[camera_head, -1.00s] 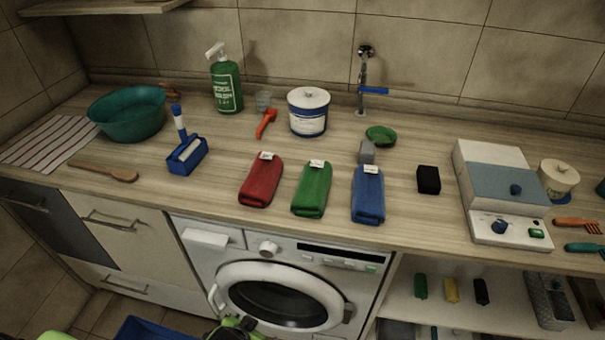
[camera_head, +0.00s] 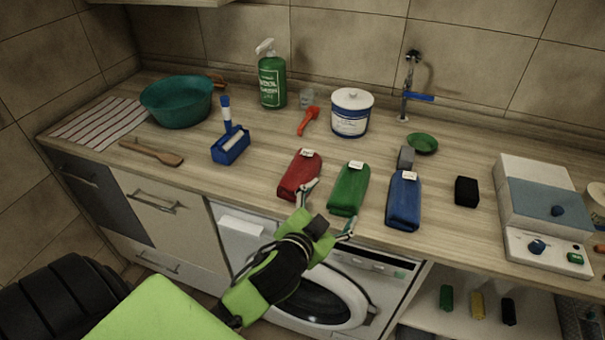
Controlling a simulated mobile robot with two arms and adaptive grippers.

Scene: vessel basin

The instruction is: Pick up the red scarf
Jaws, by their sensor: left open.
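The red scarf (camera_head: 299,172) is a folded, rolled bundle with a white tag, lying on the wooden counter (camera_head: 262,187). It is the leftmost of three folded scarves, beside the green scarf (camera_head: 349,190) and the blue scarf (camera_head: 403,201). My left gripper (camera_head: 328,212) is open and empty at the counter's front edge. One finger is at the front end of the red scarf and hides a little of it; I cannot tell whether they touch. The other finger is below the green scarf's front end. My right gripper is not in view.
A blue roller tool (camera_head: 231,147), a red brush (camera_head: 308,121) and a white tub (camera_head: 351,113) stand behind. A teal basin (camera_head: 178,103) is at the left, a white scale-like device (camera_head: 545,210) at the right. The washing machine (camera_head: 385,290) is below the counter.

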